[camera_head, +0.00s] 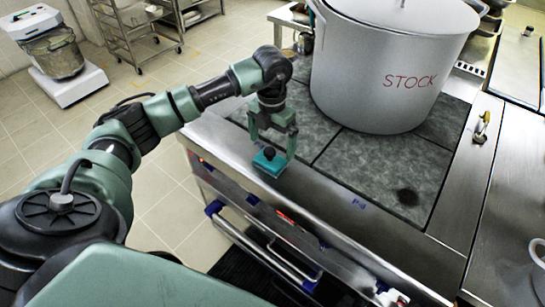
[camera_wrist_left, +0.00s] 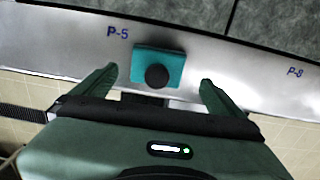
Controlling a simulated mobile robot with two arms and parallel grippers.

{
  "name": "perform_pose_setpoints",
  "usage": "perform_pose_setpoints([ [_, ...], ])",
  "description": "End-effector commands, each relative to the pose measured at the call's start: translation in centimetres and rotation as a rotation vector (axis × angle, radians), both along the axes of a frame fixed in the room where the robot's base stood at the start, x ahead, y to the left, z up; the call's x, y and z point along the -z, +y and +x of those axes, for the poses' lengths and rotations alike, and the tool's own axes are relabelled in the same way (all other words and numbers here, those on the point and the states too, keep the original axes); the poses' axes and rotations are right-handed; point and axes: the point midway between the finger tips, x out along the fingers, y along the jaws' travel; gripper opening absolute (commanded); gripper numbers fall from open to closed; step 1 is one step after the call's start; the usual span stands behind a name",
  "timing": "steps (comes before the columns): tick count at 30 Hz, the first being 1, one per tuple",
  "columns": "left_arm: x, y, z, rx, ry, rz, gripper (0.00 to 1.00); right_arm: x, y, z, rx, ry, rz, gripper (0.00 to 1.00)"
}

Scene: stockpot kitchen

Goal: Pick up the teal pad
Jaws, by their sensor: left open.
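The teal pad (camera_head: 268,165) is a small block with a round black knob on top. It lies on the steel front edge of the stove, left of the stockpot. It also shows in the left wrist view (camera_wrist_left: 172,58), beside the mark "P-5". My left gripper (camera_head: 273,140) is open and points down over the pad. In the left wrist view its two fingers (camera_wrist_left: 158,82) stand apart on either side of the black knob (camera_wrist_left: 157,76), with nothing between them held. Whether the fingertips touch the pad cannot be told. My right gripper is not in view.
A large grey pot marked STOCK (camera_head: 385,65) stands on the dark stove plates (camera_head: 365,170), close right of my left gripper. A rail handle (camera_head: 255,250) runs along the stove front. A scale with a bucket (camera_head: 55,55) and a rack (camera_head: 130,30) stand behind on the floor.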

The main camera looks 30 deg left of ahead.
Motion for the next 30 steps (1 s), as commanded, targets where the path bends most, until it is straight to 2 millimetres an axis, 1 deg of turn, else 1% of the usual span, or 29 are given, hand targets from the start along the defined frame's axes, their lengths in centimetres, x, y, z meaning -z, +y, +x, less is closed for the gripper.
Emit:
perform_pose_setpoints([
  [5,1.8,0.2,-0.2,-0.001,0.003,-0.001,1.0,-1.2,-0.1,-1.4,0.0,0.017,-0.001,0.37],
  [9,4.1,0.4,-0.3,-0.001,0.004,-0.001,1.0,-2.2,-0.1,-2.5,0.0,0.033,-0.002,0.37],
  [12,5.4,0.4,-0.2,0.001,0.002,-0.002,1.0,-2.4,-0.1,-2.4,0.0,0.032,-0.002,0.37],
  [14,5.8,0.4,-0.2,0.001,0.001,-0.001,1.0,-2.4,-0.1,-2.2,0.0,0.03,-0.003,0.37],
  [21,6.0,0.4,-0.1,0.001,-0.001,-0.001,1.0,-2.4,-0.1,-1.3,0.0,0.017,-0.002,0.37],
  [22,6.0,0.4,-0.1,0.001,-0.001,-0.001,0.94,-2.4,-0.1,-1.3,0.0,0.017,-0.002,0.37],
  [23,6.0,0.4,-0.1,0.001,-0.001,-0.001,0.86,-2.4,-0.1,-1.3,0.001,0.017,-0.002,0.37],
  [24,6.0,0.4,-0.1,0.001,-0.001,-0.001,0.75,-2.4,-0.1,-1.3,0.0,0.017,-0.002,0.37],
  [26,6.0,0.4,-0.1,0.001,-0.001,-0.001,0.58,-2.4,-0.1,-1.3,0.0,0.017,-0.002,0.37],
  [27,6.0,0.4,-0.1,0.001,-0.001,-0.001,0.47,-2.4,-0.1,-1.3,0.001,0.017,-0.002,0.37],
  [28,6.0,0.4,-0.1,0.001,-0.001,-0.001,0.39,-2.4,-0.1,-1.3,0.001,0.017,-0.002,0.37],
  [30,6.0,0.4,-0.1,0.001,-0.002,-0.001,0.37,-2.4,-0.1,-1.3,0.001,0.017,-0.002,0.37],
])
